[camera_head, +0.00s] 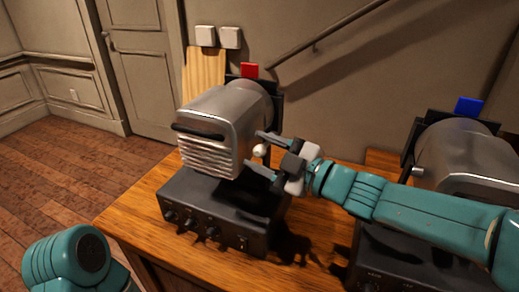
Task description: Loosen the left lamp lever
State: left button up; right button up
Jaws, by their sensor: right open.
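The left lamp (222,112) is a grey metal housing with a slatted front and a red tab (250,70) on top. It stands on a black control box (222,212). A small pale knob, seemingly its lever (260,150), shows at the right side of the housing. My right gripper (256,149) reaches in from the right and is open. One finger is above the knob and one below it; I cannot tell whether either touches it. My left gripper is out of view; only a teal part of my left arm shows at the bottom left.
A second lamp (465,155) with a blue tab (469,106) stands at the right, partly hidden behind my right arm. Both lamps are on a wooden desk (130,215). A wall with a handrail (330,40) is behind. Open floor lies at the left.

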jog(key=shift+w+a, duration=0.3)
jog(key=shift+a, duration=0.15)
